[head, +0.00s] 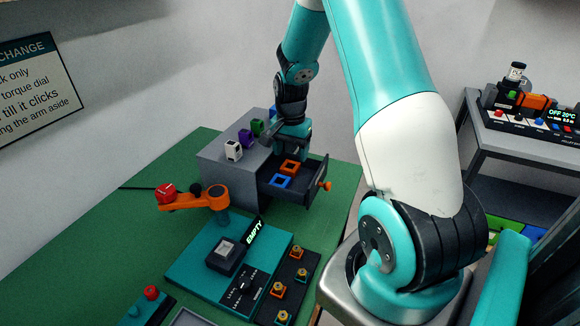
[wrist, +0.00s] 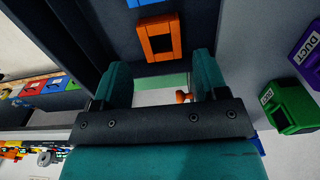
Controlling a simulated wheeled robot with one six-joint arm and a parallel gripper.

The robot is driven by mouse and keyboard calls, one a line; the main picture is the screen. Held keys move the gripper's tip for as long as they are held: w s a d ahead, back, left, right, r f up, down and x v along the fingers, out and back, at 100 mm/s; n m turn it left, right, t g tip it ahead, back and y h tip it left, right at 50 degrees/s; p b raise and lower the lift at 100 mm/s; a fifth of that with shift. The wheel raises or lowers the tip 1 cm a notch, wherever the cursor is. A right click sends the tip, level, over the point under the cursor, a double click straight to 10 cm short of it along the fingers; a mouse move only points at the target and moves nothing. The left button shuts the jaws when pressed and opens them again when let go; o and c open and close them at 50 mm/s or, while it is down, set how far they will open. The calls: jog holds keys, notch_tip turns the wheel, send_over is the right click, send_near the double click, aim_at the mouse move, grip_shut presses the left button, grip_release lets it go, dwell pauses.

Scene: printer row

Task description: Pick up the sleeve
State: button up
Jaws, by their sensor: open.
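I take the sleeves to be the hollow square pieces in the open grey drawer (head: 300,190). An orange one (head: 290,167) lies toward the back and a blue one (head: 281,182) lies in front of it. In the wrist view the orange sleeve (wrist: 160,39) is ahead of the fingertips, apart from them, and the blue one (wrist: 146,2) is cut off at the top edge. My gripper (head: 294,137) is over the back of the drawer, beside the cabinet. In the wrist view my gripper (wrist: 160,75) is open with nothing between its teal fingers.
White (head: 233,150), purple (head: 246,139) and green (head: 257,127) duct blocks stand on the grey cabinet (head: 222,165) beside the gripper. An orange arm (head: 195,202) with a red knob and a teal fixture (head: 205,262) sit on the green table. A cart with devices (head: 530,125) stands at right.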

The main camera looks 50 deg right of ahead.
aim_at(292, 163)
notch_tip(292, 163, down, 4)
jog(key=shift+s+f+p, duration=0.15)
jog(key=shift+f+p, duration=0.1)
jog(key=shift+p, duration=0.4)
jog(key=shift+c, duration=0.4)
jog(key=c, duration=0.7)
jog(key=shift+r, duration=0.1)
